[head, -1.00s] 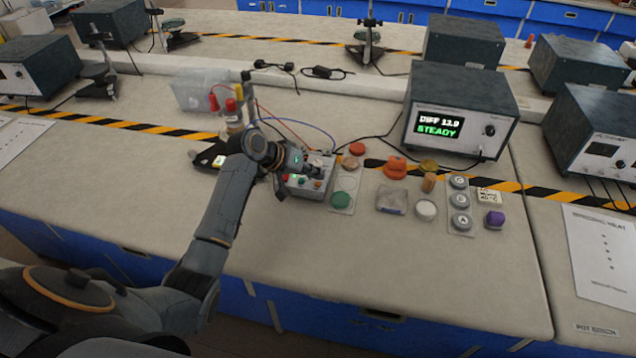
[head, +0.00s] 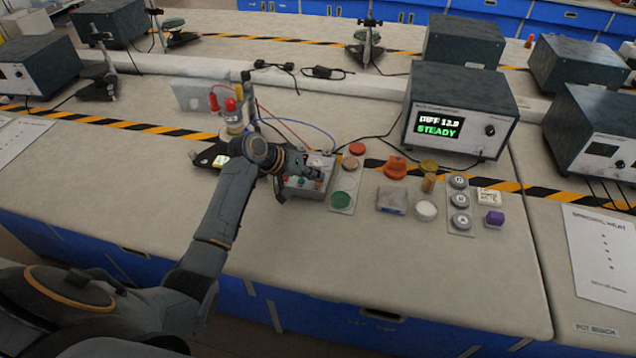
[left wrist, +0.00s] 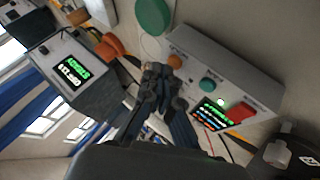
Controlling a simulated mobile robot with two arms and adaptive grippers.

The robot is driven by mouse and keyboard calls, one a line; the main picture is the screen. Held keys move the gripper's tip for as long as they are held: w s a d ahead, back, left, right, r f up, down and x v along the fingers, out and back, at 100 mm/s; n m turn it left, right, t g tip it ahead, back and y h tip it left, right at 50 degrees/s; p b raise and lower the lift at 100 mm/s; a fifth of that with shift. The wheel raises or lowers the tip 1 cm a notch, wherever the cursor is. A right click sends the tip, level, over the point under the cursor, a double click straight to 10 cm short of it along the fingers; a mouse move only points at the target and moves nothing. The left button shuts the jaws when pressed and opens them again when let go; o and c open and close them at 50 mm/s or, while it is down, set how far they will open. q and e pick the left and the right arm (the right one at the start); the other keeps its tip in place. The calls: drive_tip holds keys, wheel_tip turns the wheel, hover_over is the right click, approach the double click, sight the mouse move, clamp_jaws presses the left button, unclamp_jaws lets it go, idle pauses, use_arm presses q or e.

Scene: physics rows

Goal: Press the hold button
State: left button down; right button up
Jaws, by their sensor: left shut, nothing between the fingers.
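A small grey control box (head: 309,192) stands on the bench under my left gripper (head: 316,172). In the left wrist view the box (left wrist: 215,55) carries a row of an orange button (left wrist: 175,61), a green button (left wrist: 207,85) and a red button (left wrist: 240,113), with a lit display beside them. The labels are too blurred to tell which button is hold. My left gripper (left wrist: 164,80) is shut and empty, its tips close to the orange button. I cannot tell whether they touch it. My right gripper is not in view.
A meter (head: 460,115) reading STEADY stands behind to the right. A green disc (head: 341,200) and other coloured pieces lie right of the box. The bench front (head: 400,265) is clear.

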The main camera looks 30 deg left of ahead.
sight(315, 184)
use_arm(q)
drive_tip(key=shift+f, duration=0.45)
idle(0.4)
drive_tip(key=shift+r+p, duration=0.85)
drive_tip(key=shift+p, duration=0.1)
wheel_tip(315, 184, up, 5)
drive_tip(key=p, duration=0.5)
drive_tip(key=shift+r, duration=0.1)
idle(0.4)
